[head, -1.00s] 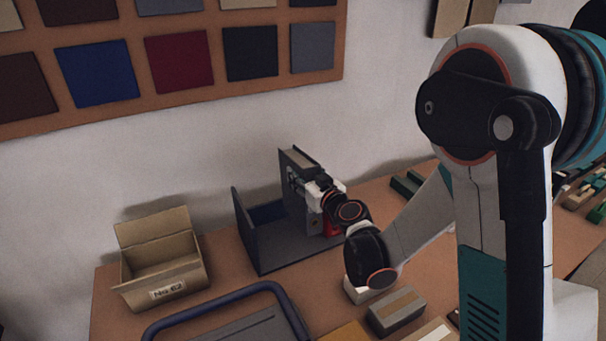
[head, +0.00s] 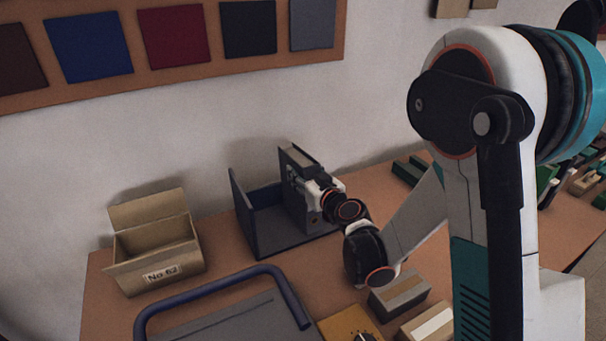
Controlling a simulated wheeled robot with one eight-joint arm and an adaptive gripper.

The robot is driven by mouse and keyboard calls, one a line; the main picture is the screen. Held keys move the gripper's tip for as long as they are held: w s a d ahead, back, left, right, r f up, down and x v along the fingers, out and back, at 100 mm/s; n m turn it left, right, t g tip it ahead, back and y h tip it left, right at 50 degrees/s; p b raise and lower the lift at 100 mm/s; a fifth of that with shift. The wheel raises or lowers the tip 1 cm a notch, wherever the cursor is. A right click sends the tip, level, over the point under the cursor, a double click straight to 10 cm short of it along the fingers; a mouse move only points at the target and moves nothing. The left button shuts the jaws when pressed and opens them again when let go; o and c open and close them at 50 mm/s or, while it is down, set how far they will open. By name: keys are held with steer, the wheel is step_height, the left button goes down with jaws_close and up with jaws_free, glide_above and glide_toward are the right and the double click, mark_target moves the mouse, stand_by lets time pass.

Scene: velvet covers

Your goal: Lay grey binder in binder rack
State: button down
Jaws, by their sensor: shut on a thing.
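The binder rack (head: 242,215) is dark grey, with a tall left wall and a low floor, and stands near the wall behind the table. A grey binder (head: 294,212) stands upright at the rack's right side. My gripper (head: 299,181) is shut on the binder's upper right part, reaching in from the right. The fingertips are small and partly hidden against the binder. I cannot tell whether the binder's lower edge touches the rack floor.
An open cardboard box (head: 160,270) marked No 62 stands left of the rack. A grey tray with a blue handle (head: 215,288) lies in front. A small grey box (head: 398,292) and a yellowish board (head: 350,324) lie at front right. Green items lie at far right.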

steer(key=shift+f, duration=0.25)
steer(key=c, duration=0.8)
jaws_free()
steer(key=shift+s, duration=0.15)
steer(key=v, duration=1.1)
steer(key=shift+s+d+r, duration=0.1)
steer(key=shift+s+d, duration=0.1)
steer(key=shift+s, duration=0.1)
